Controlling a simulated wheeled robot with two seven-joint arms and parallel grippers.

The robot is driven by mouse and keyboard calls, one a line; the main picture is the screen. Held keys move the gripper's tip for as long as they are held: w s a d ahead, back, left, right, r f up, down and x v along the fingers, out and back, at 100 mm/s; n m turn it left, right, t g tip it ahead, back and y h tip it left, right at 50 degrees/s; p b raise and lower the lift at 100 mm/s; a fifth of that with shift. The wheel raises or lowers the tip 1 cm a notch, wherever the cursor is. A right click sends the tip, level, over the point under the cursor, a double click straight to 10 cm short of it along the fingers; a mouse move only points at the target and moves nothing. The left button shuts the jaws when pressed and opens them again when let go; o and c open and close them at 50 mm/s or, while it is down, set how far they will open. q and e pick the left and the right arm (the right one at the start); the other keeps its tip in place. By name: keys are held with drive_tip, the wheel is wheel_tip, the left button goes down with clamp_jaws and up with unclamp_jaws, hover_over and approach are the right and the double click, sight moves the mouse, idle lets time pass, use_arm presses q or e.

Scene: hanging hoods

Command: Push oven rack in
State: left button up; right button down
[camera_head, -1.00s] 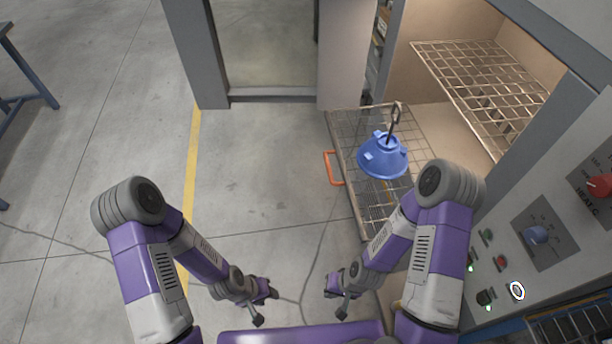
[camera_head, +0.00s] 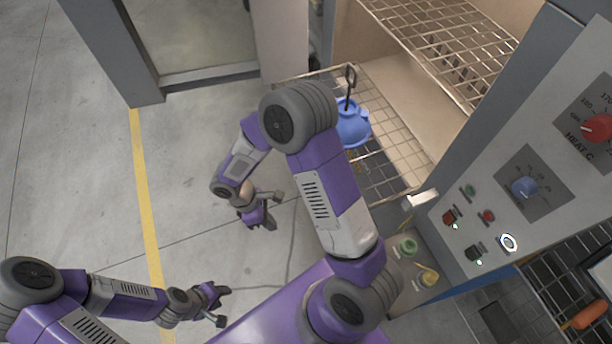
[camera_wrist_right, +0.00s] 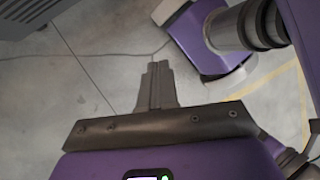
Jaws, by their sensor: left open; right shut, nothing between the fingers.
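The lower wire oven rack (camera_head: 388,168) sticks out of the oven in the head view. A blue hood (camera_head: 353,124) with a dark hook hangs or rests over it; I cannot tell which. My right arm covers the rack's front left part, and its orange handle is hidden. My right gripper (camera_head: 263,216) is shut and empty, over the floor to the left of the rack and apart from it. Its closed fingers also show in the right wrist view (camera_wrist_right: 156,86). My left gripper (camera_head: 221,303) is open and empty, low in the picture, far from the rack.
A second wire rack (camera_head: 432,42) sits higher inside the oven. The control panel (camera_head: 520,190) with red and blue knobs stands at the right. A grey door frame (camera_head: 115,50) is at the upper left. The concrete floor (camera_head: 70,170) at left is clear.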

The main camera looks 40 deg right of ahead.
drive_tip(key=w+d+r+n+t+h+b, duration=0.1)
drive_tip(key=w+d+r+n+h, duration=0.15)
drive_tip(key=r, duration=0.35)
drive_tip(key=w+d+r+n+t+h, duration=0.1)
drive_tip(key=w+d+r+h, duration=0.1)
drive_tip(key=w+r+h, duration=0.3)
drive_tip(key=s+d+f+b, duration=0.2)
drive_tip(key=d, duration=0.3)
drive_tip(key=s+d+f+b, duration=0.1)
drive_tip(key=d+f+b, duration=0.1)
drive_tip(key=d, duration=0.4)
drive_tip(key=shift+s+d+f+y, duration=0.2)
drive_tip(key=shift+s+f+y, duration=0.2)
drive_tip(key=shift+f, duration=0.25)
